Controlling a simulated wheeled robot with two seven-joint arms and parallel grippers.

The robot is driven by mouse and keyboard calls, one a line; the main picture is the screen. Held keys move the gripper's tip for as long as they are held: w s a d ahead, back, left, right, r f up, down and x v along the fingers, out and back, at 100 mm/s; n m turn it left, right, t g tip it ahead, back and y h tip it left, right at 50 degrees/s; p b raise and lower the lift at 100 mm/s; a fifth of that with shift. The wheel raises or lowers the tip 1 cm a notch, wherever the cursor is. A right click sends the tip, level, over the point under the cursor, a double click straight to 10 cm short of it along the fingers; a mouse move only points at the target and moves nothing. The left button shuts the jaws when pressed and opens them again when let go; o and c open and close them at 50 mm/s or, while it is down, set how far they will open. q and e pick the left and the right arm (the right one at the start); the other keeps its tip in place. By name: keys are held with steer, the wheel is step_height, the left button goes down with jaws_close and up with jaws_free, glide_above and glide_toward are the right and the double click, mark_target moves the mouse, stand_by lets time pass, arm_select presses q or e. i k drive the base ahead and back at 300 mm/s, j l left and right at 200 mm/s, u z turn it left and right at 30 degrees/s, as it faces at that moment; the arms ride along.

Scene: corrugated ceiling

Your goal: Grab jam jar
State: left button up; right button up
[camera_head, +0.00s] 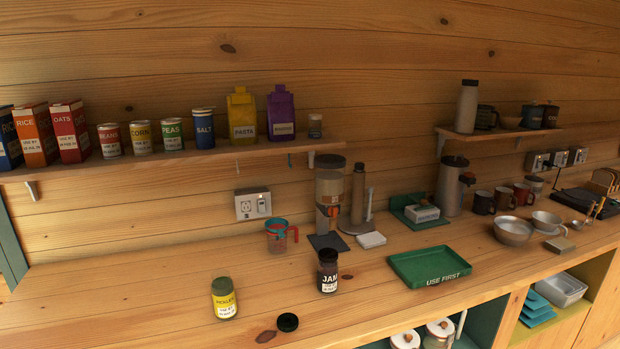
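The jam jar (328,272) stands upright on the wooden counter, near the middle of the head view. It is dark with a black lid, and its white label reads "JAM". Its near side is unobstructed. Neither of my grippers shows in the head view.
A yellow-labelled jar with a green lid (224,298) stands left of the jam jar, with a loose black lid (288,322) between them in front. A green "USE FIRST" tray (430,266) lies to the right. A red-handled measuring cup (277,237) and a grinder (329,196) stand behind.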

mark_target(327, 284)
steer(key=i+l, duration=0.55)
steer(key=l, duration=0.25)
steer(key=i+l+u, duration=0.1)
steer(key=i+l, duration=0.2)
